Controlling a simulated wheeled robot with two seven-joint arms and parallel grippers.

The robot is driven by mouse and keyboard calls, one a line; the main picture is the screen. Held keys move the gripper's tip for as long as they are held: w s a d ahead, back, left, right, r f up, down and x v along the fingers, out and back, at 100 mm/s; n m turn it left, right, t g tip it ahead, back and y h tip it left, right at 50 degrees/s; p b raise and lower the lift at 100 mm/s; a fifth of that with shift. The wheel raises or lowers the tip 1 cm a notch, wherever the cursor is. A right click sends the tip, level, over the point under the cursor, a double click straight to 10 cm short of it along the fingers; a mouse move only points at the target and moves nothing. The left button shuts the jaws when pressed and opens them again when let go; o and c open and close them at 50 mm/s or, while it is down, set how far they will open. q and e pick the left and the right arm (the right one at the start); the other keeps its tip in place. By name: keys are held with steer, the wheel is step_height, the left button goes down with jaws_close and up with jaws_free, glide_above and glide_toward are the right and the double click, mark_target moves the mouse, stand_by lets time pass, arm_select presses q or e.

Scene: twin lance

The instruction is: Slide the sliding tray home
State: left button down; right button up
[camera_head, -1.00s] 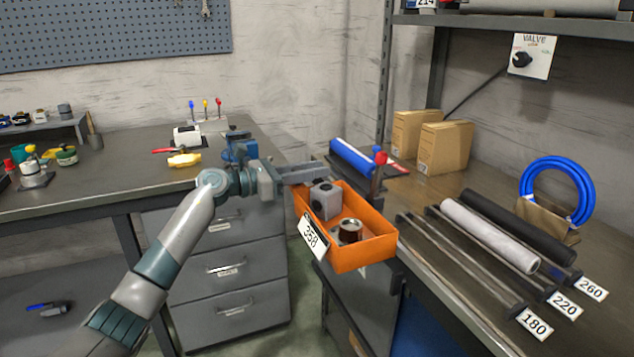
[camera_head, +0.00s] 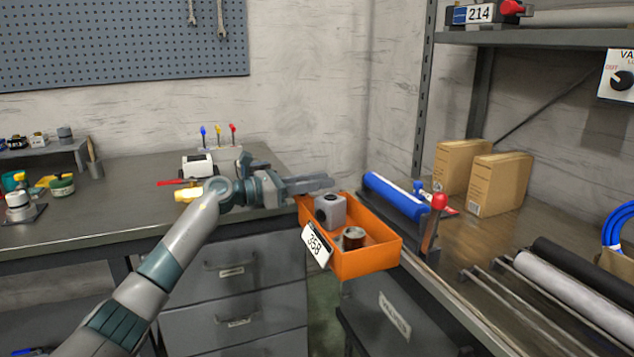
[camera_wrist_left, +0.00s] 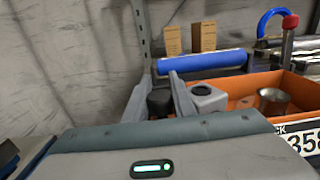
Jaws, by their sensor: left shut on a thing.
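The sliding tray (camera_head: 372,262) is an orange open box with a 358 label, in the middle of the head view beside the right bench's edge. It holds a grey block (camera_head: 331,209) with a round hole and a dark, metal-topped cylinder (camera_head: 353,238). The tray also shows at right in the left wrist view (camera_wrist_left: 244,84). My left gripper (camera_head: 318,184) is at the tray's left back end. In the wrist view its fingers (camera_wrist_left: 160,88) stand on either side of a dark knob-like handle (camera_wrist_left: 160,103); its join to the tray is hidden. My right gripper is out of view.
A blue roll (camera_head: 396,195) and a red-topped lever (camera_head: 438,204) stand on the right bench just beyond the tray. Cardboard boxes (camera_head: 499,184) and long rollers (camera_head: 570,292) are farther right. A grey drawer cabinet (camera_head: 235,285) stands below the left bench (camera_head: 110,215).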

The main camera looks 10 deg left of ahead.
arm_select(q)
steer(key=shift+w+a+r, duration=0.1)
steer(key=shift+a+r, duration=0.05)
steer(key=shift+a, duration=0.1)
steer(key=c, duration=1.7)
jaws_free()
steer(key=shift+c, duration=0.2)
steer(key=shift+o, duration=1.3)
steer(key=shift+w, duration=0.15)
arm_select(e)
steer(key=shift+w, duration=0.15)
arm_select(q)
steer(key=v, duration=1.7)
steer(key=shift+b, duration=0.4)
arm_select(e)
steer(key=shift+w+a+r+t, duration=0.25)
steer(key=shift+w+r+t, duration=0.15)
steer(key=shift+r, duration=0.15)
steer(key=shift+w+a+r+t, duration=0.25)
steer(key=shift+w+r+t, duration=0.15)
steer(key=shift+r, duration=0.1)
arm_select(q)
steer(key=shift+a, duration=0.1)
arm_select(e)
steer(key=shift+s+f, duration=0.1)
